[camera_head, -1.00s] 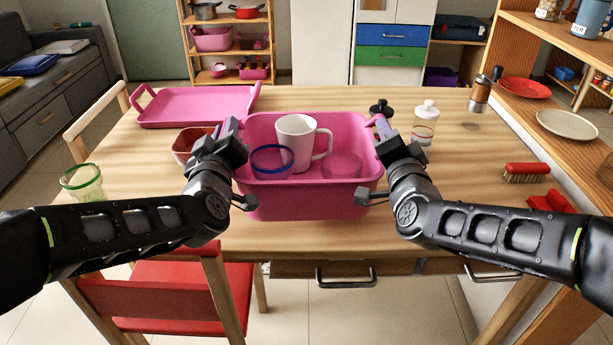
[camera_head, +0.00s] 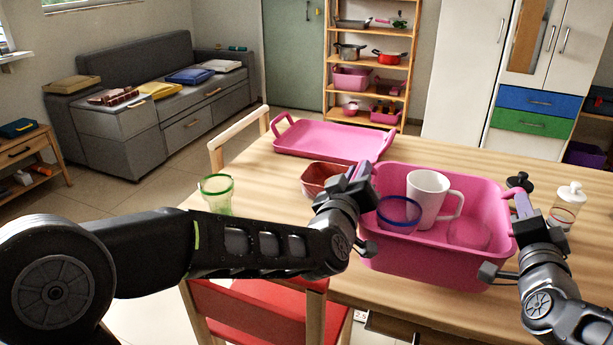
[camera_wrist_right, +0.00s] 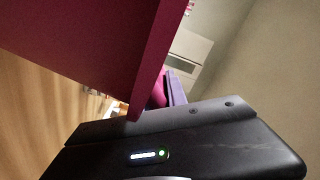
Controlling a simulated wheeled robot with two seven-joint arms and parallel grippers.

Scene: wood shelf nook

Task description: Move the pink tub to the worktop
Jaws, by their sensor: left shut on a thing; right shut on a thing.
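The pink tub (camera_head: 425,262) is at the near side of the wooden table in the head view. It holds a white mug (camera_head: 428,196), a blue-rimmed glass (camera_head: 398,214) and a clear pinkish glass or bowl (camera_head: 468,234). My left gripper (camera_head: 362,190) is shut on the tub's left end. My right gripper (camera_head: 516,208) is shut on its right end. In the right wrist view the tub's pink wall (camera_wrist_right: 95,40) fills the upper left, close to the gripper. I cannot tell whether the tub's base touches the table.
A pink tray (camera_head: 325,141), a reddish bowl (camera_head: 318,178) and a green-rimmed glass (camera_head: 216,196) are left of the tub on the table (camera_head: 258,170). A black-topped item (camera_head: 519,182) and a white-lidded jar (camera_head: 567,204) stand to the right. A red chair (camera_head: 262,318) is in front.

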